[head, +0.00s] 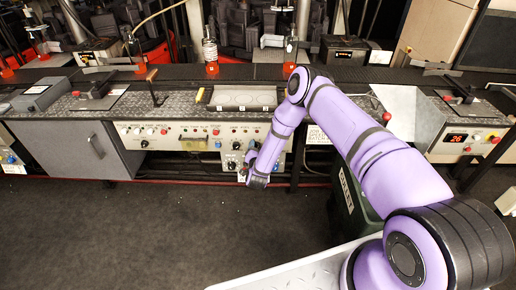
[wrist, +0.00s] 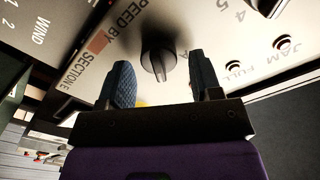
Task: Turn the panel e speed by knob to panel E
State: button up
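The black speed knob (wrist: 158,52) sits on a pale metal panel (wrist: 215,25) in the wrist view, with "SPEED BY" and "SECTION E" printed to its left. Its raised grip ridge runs roughly up and down in the picture; which mark it points to I cannot tell for sure. My gripper (wrist: 163,82) is open, with one dark padded finger at each side below the knob, not visibly touching it. An "A" shows beside the right finger, which hides part of the lettering. In the head view my gripper (head: 248,168) is at the lower front of the control panel (head: 240,133), where the knob is too small to tell.
Another black knob (wrist: 268,5) with numbers and "JAM", "FULL" markings lie to the right in the wrist view. A dark textured bench top (head: 180,100) runs above the panels. A dark green bin (head: 350,205) stands below my arm. The floor in front is clear.

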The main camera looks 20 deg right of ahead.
jog(key=shift+s, duration=0.1)
jog(key=v, duration=1)
jog(key=shift+s+a, duration=0.15)
jog(key=shift+s, duration=0.15)
jog(key=shift+r, duration=0.1)
